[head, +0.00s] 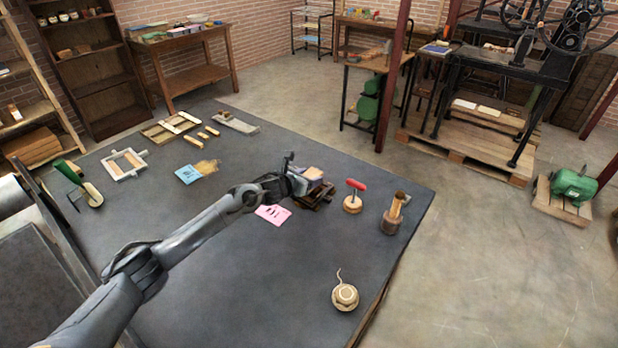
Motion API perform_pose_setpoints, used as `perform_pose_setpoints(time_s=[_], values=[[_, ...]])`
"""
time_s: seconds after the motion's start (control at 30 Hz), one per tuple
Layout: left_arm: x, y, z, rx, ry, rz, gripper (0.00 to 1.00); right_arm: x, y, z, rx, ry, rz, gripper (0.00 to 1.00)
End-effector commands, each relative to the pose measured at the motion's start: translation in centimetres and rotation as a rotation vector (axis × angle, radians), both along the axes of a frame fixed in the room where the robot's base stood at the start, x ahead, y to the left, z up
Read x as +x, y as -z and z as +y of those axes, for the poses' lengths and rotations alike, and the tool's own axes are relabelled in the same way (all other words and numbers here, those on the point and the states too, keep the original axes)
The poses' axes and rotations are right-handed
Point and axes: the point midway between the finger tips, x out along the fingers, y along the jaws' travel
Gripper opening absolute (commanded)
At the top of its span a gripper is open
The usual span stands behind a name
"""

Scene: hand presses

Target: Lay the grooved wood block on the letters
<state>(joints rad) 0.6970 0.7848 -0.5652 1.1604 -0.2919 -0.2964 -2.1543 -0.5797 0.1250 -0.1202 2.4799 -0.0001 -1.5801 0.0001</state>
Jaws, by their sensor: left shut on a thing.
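My left gripper (299,184) is at the middle of the dark table, its arm reaching in from the lower left. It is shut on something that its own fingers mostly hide. A small block with a pale purplish top (314,172) shows just beyond the fingers, above a dark wooden stand (318,196). I cannot tell whether this is the grooved wood block, or whether it touches the stand. The letters cannot be made out for certain at this size. A pale frame with a wooden piece inside (125,163) lies at the far left of the table. My right gripper is out of view.
A red-handled tool (354,196), a pot with a wooden piece (393,216) and a twine ball (345,296) stand to the right. The front middle of the table (250,290) is clear.

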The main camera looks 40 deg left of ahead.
Motion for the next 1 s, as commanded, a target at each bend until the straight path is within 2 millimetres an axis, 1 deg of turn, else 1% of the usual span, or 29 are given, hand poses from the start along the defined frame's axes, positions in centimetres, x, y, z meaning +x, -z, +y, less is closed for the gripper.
perform_pose_setpoints(time_s=[0.1,0.13,0.2,0.3,0.57,0.67,0.77,0.83,1.0], values=[[0.0,0.4,0.0,0.0,-0.001,-0.001,0.23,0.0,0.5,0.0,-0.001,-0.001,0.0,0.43],[0.0,0.5,0.0,0.001,0.0,0.0,0.59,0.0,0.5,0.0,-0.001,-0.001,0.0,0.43],[0.0,0.4,0.0,0.0,0.0,0.0,0.69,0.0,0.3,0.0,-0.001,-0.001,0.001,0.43],[0.0,0.4,0.0,0.0,0.0,0.0,0.83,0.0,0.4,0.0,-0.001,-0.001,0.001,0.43],[0.0,0.3,0.0,0.0,0.0,0.0,0.83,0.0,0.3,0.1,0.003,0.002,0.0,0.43],[0.0,0.0,0.0,-0.001,0.0,0.0,0.83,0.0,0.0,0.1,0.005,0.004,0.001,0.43],[0.0,-0.8,0.0,-0.001,0.0,0.0,0.83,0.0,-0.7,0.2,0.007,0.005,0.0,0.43],[-0.6,-0.7,0.1,0.002,0.0,0.002,0.83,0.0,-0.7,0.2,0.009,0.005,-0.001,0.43],[-2.8,-1.6,0.1,0.004,0.002,0.002,0.83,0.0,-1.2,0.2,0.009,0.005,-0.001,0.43]])
